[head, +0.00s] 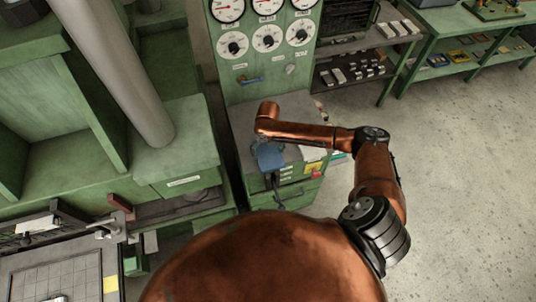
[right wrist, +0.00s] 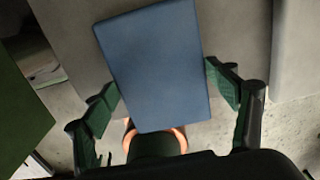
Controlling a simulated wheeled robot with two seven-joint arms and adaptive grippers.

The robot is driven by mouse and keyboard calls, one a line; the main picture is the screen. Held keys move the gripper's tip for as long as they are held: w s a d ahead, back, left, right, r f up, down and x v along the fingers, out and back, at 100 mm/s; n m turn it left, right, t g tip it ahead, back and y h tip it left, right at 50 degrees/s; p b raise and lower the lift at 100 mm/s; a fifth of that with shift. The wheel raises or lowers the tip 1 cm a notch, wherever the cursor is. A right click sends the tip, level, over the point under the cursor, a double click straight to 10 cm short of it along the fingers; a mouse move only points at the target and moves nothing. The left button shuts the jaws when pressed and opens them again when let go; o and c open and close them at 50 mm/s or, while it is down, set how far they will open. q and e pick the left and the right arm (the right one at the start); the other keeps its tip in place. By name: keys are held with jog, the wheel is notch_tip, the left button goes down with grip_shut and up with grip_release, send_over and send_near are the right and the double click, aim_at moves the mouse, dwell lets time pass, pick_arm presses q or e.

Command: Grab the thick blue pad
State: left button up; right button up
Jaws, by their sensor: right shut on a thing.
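The thick blue pad (head: 269,156) is in the middle of the head view, over the grey top of a green cabinet. It fills the upper middle of the right wrist view as a plain blue slab (right wrist: 153,60). My right gripper (right wrist: 160,84) has one dark green finger at each side edge of the pad and is shut on it. In the head view my right gripper (head: 272,179) is small and dark, just below the pad. Whether the pad touches a surface beneath it is unclear. My left gripper is not in view.
The green drawer cabinet (head: 299,189) stands below a gauge panel (head: 267,68). Green shelving with a thick grey pipe (head: 115,65) is on the left. A bench with a gridded plate (head: 62,275) is at lower left. Bare floor (head: 465,190) is open on the right.

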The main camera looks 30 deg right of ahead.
jog(key=shift+c, duration=0.9)
jog(key=shift+r, duration=0.1)
